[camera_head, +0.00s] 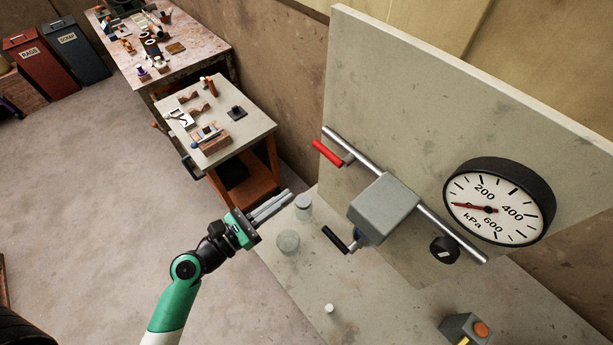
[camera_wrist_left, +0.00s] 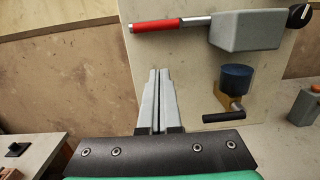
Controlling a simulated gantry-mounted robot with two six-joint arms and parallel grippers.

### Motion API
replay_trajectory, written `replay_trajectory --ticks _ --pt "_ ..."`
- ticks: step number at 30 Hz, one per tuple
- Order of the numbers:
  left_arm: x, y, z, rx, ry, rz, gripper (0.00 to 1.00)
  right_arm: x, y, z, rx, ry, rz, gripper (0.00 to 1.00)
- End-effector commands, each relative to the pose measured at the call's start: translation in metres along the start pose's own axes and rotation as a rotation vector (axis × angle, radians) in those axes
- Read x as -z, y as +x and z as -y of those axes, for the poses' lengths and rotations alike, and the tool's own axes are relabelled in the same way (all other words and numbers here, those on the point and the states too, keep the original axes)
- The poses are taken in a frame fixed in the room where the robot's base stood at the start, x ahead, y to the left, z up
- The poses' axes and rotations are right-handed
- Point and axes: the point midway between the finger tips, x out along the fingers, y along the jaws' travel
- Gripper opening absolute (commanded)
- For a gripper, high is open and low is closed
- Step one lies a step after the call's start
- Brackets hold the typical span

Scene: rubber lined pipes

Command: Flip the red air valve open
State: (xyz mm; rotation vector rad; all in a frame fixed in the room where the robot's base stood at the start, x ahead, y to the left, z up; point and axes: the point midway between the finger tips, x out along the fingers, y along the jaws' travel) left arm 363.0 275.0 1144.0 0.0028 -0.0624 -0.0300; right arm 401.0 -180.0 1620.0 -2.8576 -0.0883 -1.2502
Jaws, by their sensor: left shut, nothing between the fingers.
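The red air valve handle (camera_head: 328,153) is a short red lever on the metal pipe at the left end of the upright panel. In the left wrist view the red handle (camera_wrist_left: 157,26) lies roughly level, above and beyond the fingertips. My left gripper (camera_head: 288,196) is shut and empty, in front of and below the red handle, apart from it. Its closed fingers also show in the left wrist view (camera_wrist_left: 159,72), pointing up towards the handle. My right gripper is not in view.
A grey box (camera_head: 384,208) sits on the pipe, with a black-handled lever (camera_head: 335,240) below it. A pressure gauge (camera_head: 499,201) and a black knob (camera_head: 444,249) are to the right.

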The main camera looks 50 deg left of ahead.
Motion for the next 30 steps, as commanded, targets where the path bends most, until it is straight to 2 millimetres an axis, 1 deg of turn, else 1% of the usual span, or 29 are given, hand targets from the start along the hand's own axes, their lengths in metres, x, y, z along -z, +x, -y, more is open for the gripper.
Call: replay_trajectory --ticks 1,2,5,12,16,20,30 --pt "0.013 -0.006 -0.004 -0.018 -0.007 -0.014 0.0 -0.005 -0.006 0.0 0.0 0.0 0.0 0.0" --pt "0.016 -0.008 -0.006 -0.026 -0.009 -0.018 0.0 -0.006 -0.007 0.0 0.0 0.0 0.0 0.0" --pt "0.015 -0.008 -0.01 -0.036 -0.006 -0.016 0.0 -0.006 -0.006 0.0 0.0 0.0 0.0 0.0" --pt "0.013 -0.007 -0.009 -0.034 -0.004 -0.015 0.0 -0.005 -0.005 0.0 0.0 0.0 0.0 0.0" --pt "0.012 -0.001 -0.009 -0.032 -0.004 -0.014 0.0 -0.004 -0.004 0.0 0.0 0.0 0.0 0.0" --pt "0.011 0.017 -0.009 -0.029 -0.002 -0.013 0.0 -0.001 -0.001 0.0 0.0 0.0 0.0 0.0" --pt "0.012 0.091 -0.012 -0.03 -0.001 -0.012 0.0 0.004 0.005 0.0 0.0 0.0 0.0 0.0"
